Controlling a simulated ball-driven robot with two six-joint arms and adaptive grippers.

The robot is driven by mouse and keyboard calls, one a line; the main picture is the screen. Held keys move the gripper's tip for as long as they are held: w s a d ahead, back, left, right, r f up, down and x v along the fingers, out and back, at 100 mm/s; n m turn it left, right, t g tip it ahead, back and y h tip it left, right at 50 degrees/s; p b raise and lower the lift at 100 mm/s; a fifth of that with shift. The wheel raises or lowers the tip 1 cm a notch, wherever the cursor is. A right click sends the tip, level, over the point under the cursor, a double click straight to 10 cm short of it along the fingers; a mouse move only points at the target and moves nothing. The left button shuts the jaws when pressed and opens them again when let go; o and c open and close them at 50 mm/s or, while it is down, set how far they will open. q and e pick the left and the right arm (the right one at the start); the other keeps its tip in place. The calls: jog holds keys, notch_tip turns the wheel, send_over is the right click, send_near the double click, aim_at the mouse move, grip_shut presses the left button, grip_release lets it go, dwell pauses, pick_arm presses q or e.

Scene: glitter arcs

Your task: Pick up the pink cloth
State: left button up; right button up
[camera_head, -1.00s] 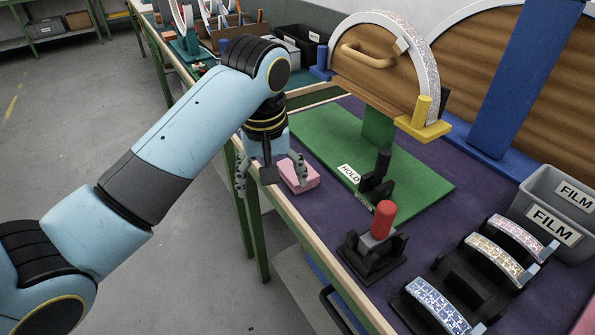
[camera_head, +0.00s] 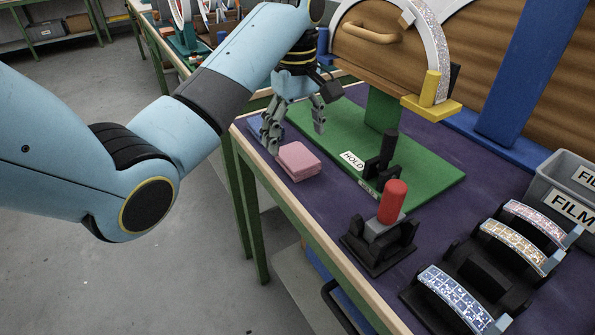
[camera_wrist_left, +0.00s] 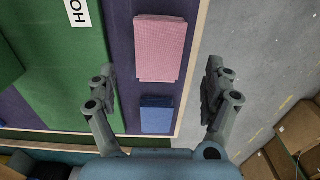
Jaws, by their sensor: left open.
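The pink cloth (camera_head: 299,161) is a folded, flat block lying on the purple table top near its wooden edge, beside the green board. It also shows in the left wrist view (camera_wrist_left: 160,48), at the top between and beyond the fingers. My left gripper (camera_head: 296,131) is open and empty, above the table and a little behind the pink cloth in the head view. It also shows in the left wrist view (camera_wrist_left: 158,88), with a finger on each side. A blue folded block (camera_wrist_left: 157,114) lies between the fingers there, next to the pink cloth. My right gripper is not in view.
A green board (camera_head: 425,190) marked HOLD carries a wooden arch piece (camera_head: 375,55). A black holder with a red-topped part (camera_head: 392,202) stands at the front. Several glitter arcs (camera_head: 448,297) and a grey FILM bin (camera_head: 550,185) are at the right. Floor lies left of the table edge.

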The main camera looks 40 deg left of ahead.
aim_at(297, 155)
pick_arm(q)
notch_tip(297, 155, down, 5)
jog(key=b, duration=0.2)
jog(key=shift+w+d+b, duration=0.1)
jog(key=shift+b, duration=0.25)
jog(key=shift+c, duration=0.2)
jog(key=c, duration=1.1)
jog(key=shift+r, duration=0.1)
notch_tip(297, 155, up, 5)
jog(key=p, duration=0.2)
jog(key=shift+f+p, duration=0.2)
jog(key=shift+p, duration=0.1)
jog(key=s+d+r+p, duration=0.2)
jog(key=d+p, duration=0.1)
jog(key=s+d+r+p, duration=0.1)
jog(key=d+r+p, duration=0.1)
jog(key=d+p, duration=0.1)
jog(key=s+d+r+p, duration=0.2)
jog(key=d+p, duration=0.1)
jog(key=d, duration=0.1)
jog(key=shift+s+d+r, duration=0.1)
jog(key=shift+s+d, duration=0.05)
jog(key=shift+s, duration=0.2)
